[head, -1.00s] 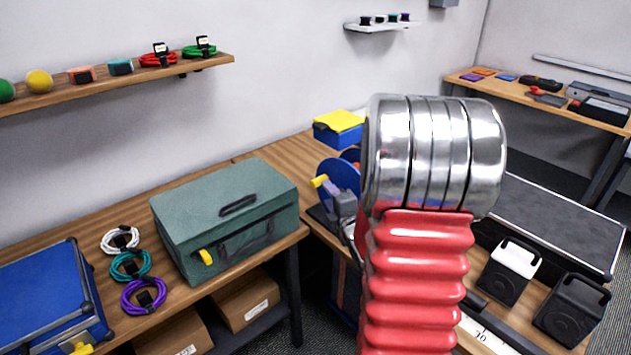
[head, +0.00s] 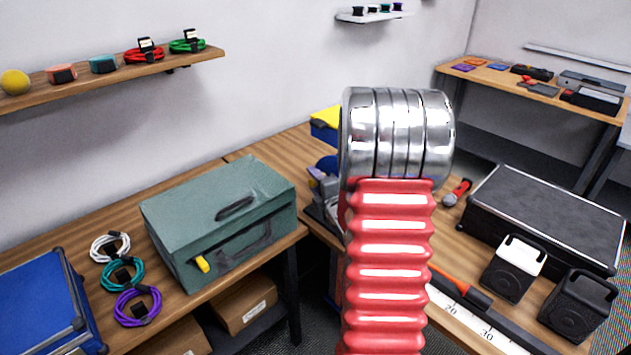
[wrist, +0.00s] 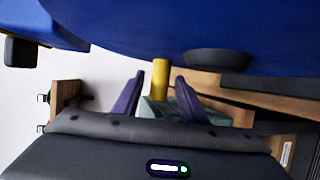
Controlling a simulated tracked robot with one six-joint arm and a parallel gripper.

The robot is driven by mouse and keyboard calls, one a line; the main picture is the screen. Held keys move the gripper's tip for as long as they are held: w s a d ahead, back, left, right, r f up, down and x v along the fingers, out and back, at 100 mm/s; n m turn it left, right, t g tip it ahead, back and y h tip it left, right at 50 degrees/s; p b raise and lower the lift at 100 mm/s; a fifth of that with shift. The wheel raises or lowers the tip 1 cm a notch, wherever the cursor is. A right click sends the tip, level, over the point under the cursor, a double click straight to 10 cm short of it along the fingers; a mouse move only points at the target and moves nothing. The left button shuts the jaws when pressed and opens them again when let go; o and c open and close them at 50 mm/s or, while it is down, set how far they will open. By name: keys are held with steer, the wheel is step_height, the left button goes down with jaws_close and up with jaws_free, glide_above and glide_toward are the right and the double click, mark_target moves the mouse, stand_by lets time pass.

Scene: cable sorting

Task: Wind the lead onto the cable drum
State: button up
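The cable drum (head: 326,163) is blue and stands at the back of the bench, mostly hidden behind my red and silver arm in the head view. In the wrist view its blue disc (wrist: 200,25) fills the top. A yellow crank handle (wrist: 160,78) sticks down below it. My gripper (wrist: 159,76) is open, with one dark purple finger on each side of the handle and a small gap visible on both sides. I cannot make out the lead on the drum.
A green case (head: 220,220) stands left of the drum, with coiled cables (head: 138,305) and a blue case (head: 40,310) beyond. On the right are a red-ended tool (head: 457,193), a black case (head: 545,215), small speakers (head: 512,267) and a ruler (head: 470,320).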

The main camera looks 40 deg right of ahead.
steer(key=shift+c, duration=0.3)
steer(key=shift+s+d, duration=0.1)
jaws_close()
